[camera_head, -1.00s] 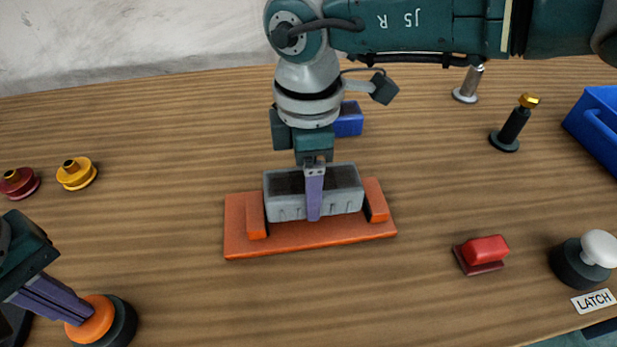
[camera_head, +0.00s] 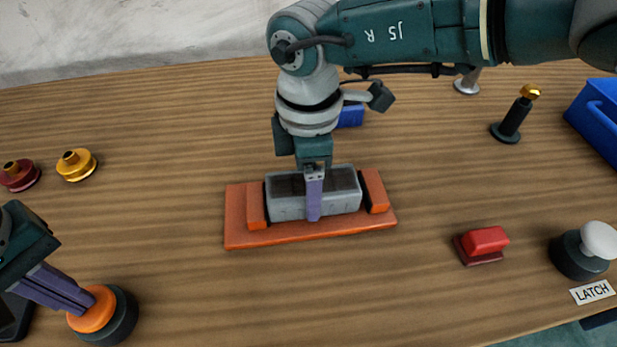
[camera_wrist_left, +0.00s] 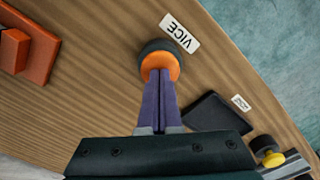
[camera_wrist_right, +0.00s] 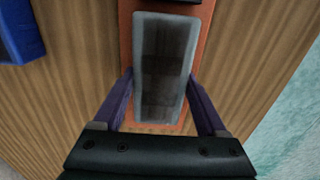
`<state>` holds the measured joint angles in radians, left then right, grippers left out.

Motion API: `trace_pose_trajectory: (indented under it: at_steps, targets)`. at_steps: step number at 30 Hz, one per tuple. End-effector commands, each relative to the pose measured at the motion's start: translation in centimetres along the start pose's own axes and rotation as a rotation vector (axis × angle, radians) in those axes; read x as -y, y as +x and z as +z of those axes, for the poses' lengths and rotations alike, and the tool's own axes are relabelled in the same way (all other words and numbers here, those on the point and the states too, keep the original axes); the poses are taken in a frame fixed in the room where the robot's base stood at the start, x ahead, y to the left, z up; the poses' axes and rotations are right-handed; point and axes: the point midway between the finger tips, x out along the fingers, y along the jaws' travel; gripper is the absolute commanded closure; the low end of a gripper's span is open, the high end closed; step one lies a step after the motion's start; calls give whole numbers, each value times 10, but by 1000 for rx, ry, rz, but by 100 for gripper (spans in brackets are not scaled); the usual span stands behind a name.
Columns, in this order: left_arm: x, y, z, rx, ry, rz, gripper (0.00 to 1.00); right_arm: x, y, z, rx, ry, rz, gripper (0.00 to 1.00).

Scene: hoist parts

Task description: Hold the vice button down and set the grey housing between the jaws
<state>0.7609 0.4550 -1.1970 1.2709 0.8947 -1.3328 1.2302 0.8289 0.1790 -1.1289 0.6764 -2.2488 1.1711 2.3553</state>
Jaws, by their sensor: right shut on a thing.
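The grey housing (camera_head: 340,202) is a hollow open-topped block. My right gripper (camera_head: 314,200) is shut on it across its long sides; both fingers show in the right wrist view (camera_wrist_right: 160,82). The housing is between the two orange jaws of the vice (camera_head: 290,233), low and close to the base plate. Whether it touches the plate or the jaws I cannot tell. The vice button (camera_head: 94,312) is an orange cap on a dark round base, labelled VICE (camera_wrist_left: 180,33). My left gripper (camera_wrist_left: 162,78) is shut and empty, its fingertips against the cap.
A red block (camera_head: 484,243) and a white-knobbed LATCH button (camera_head: 590,246) are at the right. A black post with a gold top (camera_head: 514,118) and a blue bin (camera_head: 598,125) stand behind. Yellow (camera_head: 76,165) and dark red (camera_head: 19,175) flanged parts lie at the left.

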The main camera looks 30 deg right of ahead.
Motion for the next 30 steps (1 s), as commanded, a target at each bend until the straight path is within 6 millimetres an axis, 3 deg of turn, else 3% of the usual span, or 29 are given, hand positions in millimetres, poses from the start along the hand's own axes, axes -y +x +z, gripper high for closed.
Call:
trace_pose_trajectory:
  at_steps: [25, 26, 30]
  targets:
    - [1, 1, 0, -1, -1, -2, 100, 0, 5, 0, 0, 0, 2, 100]
    - [1, 1, 0, -1, -1, -2, 100, 0, 5, 0, 0, 0, 2, 22]
    - [1, 1, 0, -1, -1, -2, 100, 0, 5, 0, 0, 0, 1, 6]
